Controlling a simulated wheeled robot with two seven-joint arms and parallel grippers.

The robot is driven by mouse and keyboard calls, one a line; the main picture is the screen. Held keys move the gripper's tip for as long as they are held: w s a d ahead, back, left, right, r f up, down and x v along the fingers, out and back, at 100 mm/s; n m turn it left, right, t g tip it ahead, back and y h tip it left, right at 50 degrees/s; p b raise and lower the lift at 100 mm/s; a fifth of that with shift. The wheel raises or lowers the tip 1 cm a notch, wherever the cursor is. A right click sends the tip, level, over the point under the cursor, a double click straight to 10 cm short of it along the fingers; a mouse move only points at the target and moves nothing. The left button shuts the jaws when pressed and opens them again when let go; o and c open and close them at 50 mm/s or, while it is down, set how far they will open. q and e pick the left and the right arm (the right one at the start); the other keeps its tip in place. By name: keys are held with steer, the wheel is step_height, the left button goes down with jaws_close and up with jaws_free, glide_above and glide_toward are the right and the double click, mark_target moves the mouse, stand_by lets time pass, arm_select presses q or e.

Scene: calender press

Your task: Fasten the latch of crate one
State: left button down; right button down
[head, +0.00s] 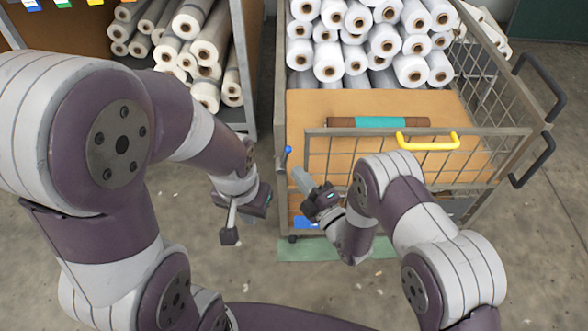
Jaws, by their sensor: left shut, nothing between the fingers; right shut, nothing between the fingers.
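A wheeled wire-mesh crate (279,105) stands in front of me, with a front gate (330,132) carrying a yellow handle (428,143). A small blue-tipped lever (287,151), which looks like the latch, stands at the crate's front left corner, beside the gate's left edge. My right gripper (298,174) is shut and empty, with its fingers pointing up and left just below the lever; I cannot tell whether they touch it. My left gripper (230,236) is shut and empty, pointing down over the floor left of the crate. My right arm hides part of the gate.
White rolls (385,40) fill the crate's back. A brown and teal roll (378,122) lies on its brown board. A blue label (305,222) is low at the front left. A rack of rolls (190,45) stands to the left.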

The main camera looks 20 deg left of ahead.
mark_target(284, 158)
steer(key=shift+x, duration=1.55)
steer(key=n+p, duration=0.1)
steer(key=a+n+g+h+p, duration=0.1)
steer(key=shift+s+a+r+n, duration=0.2)
steer(key=shift+r+n, duration=0.1)
steer(key=shift+n, duration=0.1)
